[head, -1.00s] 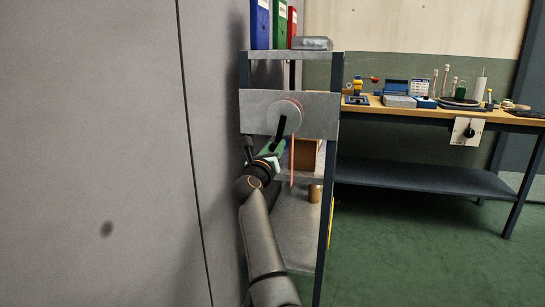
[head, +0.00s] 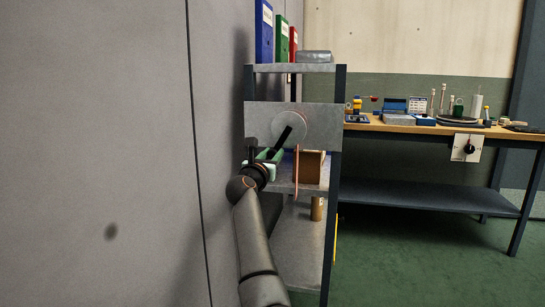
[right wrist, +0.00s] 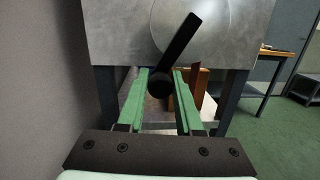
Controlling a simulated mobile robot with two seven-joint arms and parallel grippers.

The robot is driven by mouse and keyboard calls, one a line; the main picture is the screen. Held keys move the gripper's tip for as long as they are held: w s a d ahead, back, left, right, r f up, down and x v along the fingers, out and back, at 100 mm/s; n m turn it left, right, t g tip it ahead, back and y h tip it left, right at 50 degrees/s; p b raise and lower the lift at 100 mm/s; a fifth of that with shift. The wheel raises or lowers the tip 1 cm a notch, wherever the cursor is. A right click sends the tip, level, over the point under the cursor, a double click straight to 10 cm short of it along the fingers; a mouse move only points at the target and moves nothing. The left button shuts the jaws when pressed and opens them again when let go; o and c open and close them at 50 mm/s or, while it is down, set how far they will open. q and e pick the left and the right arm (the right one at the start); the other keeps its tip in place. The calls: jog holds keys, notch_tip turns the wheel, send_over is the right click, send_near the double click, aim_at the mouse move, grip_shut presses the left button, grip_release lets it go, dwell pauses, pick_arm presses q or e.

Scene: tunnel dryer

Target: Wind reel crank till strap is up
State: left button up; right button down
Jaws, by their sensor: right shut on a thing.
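The pale round reel (head: 301,124) sits on a grey metal plate (head: 327,117) fixed to the front of a shelf rack. Its black crank (head: 284,138) points down and to the left, and shows large in the right wrist view (right wrist: 178,47). My right gripper (head: 265,157) has green fingers and is shut on the crank's dark knob (right wrist: 160,84). A thin pinkish strap (head: 297,176) hangs below the plate, its lower end in front of the lower shelves. My left gripper is out of view.
A large grey wall panel (head: 100,150) stands close on the left of my right arm. Binders (head: 281,40) stand on top of the rack; a brown box (head: 311,167) and a tan cylinder (head: 317,209) are inside. A workbench (head: 400,127) is at right, with open green floor before it.

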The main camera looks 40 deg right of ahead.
jog(key=shift+d+r, duration=0.1)
jog(key=shift+r, duration=0.05)
jog(key=c, duration=0.6)
grip_release()
jog(key=shift+s+a+f, duration=0.1)
jog(key=shift+a+f, duration=0.1)
